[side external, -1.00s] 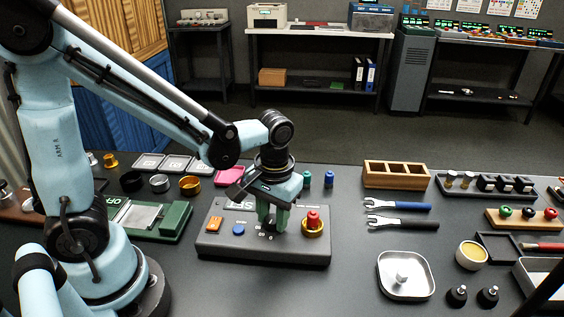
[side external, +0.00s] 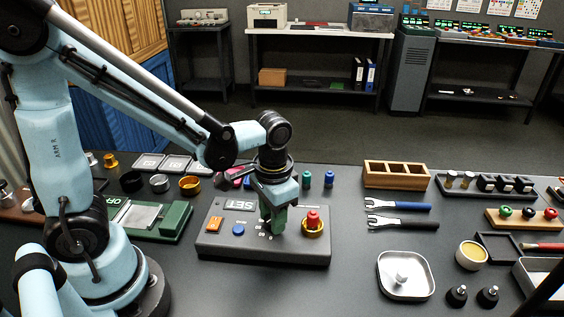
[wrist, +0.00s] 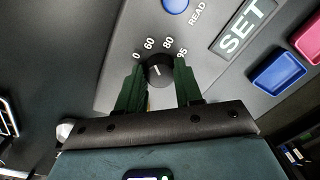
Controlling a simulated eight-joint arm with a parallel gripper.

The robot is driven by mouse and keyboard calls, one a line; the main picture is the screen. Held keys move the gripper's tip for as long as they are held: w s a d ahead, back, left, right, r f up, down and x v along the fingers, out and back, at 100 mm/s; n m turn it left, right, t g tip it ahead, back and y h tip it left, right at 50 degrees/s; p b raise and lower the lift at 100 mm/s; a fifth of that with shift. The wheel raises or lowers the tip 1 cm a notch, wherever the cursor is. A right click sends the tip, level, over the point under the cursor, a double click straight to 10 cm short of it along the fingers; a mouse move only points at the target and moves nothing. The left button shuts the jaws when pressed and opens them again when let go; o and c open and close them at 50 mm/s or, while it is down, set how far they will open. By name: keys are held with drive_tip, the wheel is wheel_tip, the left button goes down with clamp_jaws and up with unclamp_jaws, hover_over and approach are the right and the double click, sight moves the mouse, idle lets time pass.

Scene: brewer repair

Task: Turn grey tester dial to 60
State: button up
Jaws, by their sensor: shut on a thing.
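The grey tester (side external: 300,250) stands on the dark bench below my arm. My gripper (side external: 272,228) points down over its middle and hides the dial in the side view. In the wrist view the black dial (wrist: 159,69) sits between the green fingers of my gripper (wrist: 160,82), which are shut on it. Scale marks 0, 60, 80 and 95 run around the dial. A short pale pointer line shows on the dial's top, roughly toward the 60 and 80 side; its exact reading is too small to tell.
Two wrenches (side external: 400,223) and a metal tray (side external: 405,277) lie to the right.

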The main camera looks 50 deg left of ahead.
drive_tip(key=o, duration=1)
drive_tip(key=shift+o, duration=0.2)
drive_tip(key=shift+r, duration=0.1)
wheel_tip(320, 180, up, 12)
drive_tip(key=shift+d, duration=0.25)
drive_tip(key=n+t, duration=0.1)
drive_tip(key=t, duration=0.6)
hover_over(258, 219)
drive_tip(key=shift+a+f+h, duration=0.1)
drive_tip(key=shift+f+h, duration=0.2)
drive_tip(key=shift+f, duration=1.05)
